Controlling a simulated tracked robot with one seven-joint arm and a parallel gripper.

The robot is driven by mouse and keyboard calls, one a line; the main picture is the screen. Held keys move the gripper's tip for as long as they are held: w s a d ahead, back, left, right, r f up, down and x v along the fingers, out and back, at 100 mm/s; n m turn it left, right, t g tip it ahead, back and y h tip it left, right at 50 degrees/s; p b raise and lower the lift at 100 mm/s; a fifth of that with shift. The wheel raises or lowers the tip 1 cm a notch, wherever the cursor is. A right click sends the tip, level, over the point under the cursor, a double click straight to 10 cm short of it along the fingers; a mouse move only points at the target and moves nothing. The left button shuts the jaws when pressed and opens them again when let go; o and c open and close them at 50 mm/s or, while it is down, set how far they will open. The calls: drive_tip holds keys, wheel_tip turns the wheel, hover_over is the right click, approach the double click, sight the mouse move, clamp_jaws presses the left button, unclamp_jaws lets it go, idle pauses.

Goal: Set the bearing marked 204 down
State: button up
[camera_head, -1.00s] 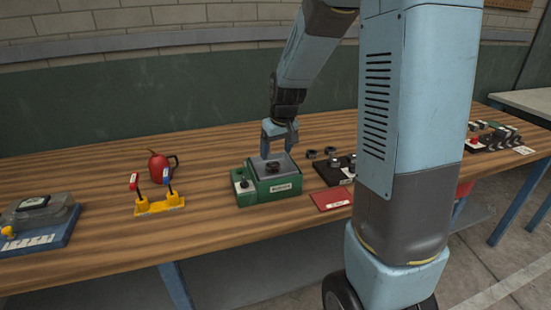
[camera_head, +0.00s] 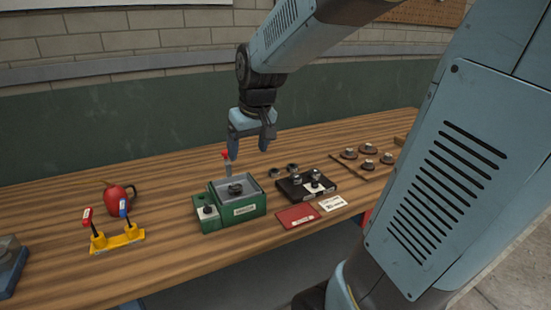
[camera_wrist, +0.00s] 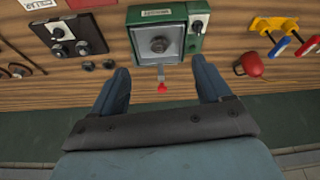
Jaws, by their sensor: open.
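A dark ring-shaped bearing (camera_head: 235,189) lies in the grey tray of a green box (camera_head: 250,210) on the wooden bench. No number can be read on it, so I cannot tell whether it is the one marked 204. It also shows in the wrist view (camera_wrist: 159,44). My gripper (camera_head: 249,152) is open and empty, with its fingers pointing down, above and apart from the box. In the wrist view the open fingers (camera_wrist: 160,66) spread to either side of the box's red-tipped lever. Two more dark rings (camera_head: 274,172) (camera_head: 292,167) lie on the bench right of the box.
A red-tipped lever (camera_head: 225,155) stands up at the box's back. A black block (camera_head: 307,188) with two metal-topped pieces, a red card (camera_head: 298,216) and a white label (camera_head: 332,203) lie to the right.

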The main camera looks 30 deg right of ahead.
drive_tip(key=s+r+m+t, duration=0.1)
drive_tip(key=s+r, duration=0.2)
drive_tip(key=s, duration=1.1)
drive_tip(key=shift+s+r, duration=0.25)
drive_tip(key=shift+s, duration=0.15)
drive_tip(key=shift+d, duration=0.1)
drive_tip(key=shift+c, duration=0.2)
